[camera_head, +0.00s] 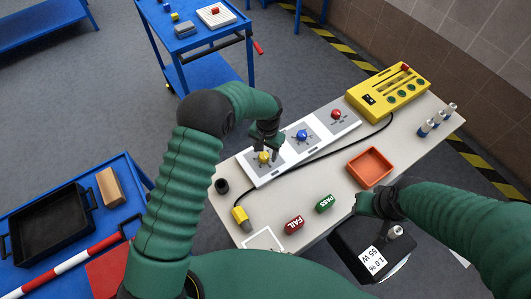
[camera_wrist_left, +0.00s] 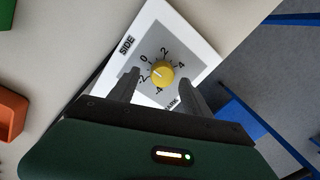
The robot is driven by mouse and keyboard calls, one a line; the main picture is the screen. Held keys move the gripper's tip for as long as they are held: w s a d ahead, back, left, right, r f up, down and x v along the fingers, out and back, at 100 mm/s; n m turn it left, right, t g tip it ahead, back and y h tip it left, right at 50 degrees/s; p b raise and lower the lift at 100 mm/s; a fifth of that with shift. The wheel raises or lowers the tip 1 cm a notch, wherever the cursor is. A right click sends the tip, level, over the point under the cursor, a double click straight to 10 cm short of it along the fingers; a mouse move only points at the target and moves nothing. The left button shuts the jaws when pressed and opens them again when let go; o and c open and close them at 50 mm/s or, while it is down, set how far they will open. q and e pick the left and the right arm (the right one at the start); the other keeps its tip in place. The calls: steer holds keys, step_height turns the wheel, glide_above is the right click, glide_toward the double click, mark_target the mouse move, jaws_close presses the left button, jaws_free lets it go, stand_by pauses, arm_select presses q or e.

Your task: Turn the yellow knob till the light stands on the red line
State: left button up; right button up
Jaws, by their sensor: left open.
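The yellow knob (camera_head: 264,157) sits on the left panel of a long white board (camera_head: 292,148). In the left wrist view the knob (camera_wrist_left: 162,73) stands on a grey dial with numbers around it, on a white plate marked SIDE. My left gripper (camera_head: 268,152) is over this panel. Its fingers are open, one on each side of the knob in the left wrist view; I cannot tell whether they touch it. A yellow box (camera_head: 390,88) with slots stands at the board's far end; its light and red line are too small to make out. My right gripper (camera_head: 368,205) is by a black box.
The board also carries a blue knob (camera_head: 302,135) and a red knob (camera_head: 336,114). An orange tray (camera_head: 370,167), a red FAIL block (camera_head: 294,223), a green PASS block (camera_head: 324,204) and the labelled black box (camera_head: 362,245) lie to the front. A black cable runs along the board.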

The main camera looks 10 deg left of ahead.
arm_select(q)
steer(key=shift+w+a+f, duration=0.1)
steer(key=shift+a+f, duration=0.05)
steer(key=shift+f, duration=0.4)
steer(key=shift+w+a+f, duration=0.1)
steer(key=shift+a+f, duration=0.05)
steer(key=shift+f, duration=0.4)
arm_select(e)
steer(key=shift+w+a, duration=0.2)
steer(key=shift+a, duration=0.15)
arm_select(q)
steer(key=shift+s+r, duration=0.1)
arm_select(e)
steer(key=shift+s, duration=0.1)
arm_select(q)
steer(key=shift+d, duration=0.2)
steer(key=c, duration=1)
steer(key=shift+a, duration=0.1)
jaws_close()
arm_select(e)
steer(key=shift+d, duration=0.1)
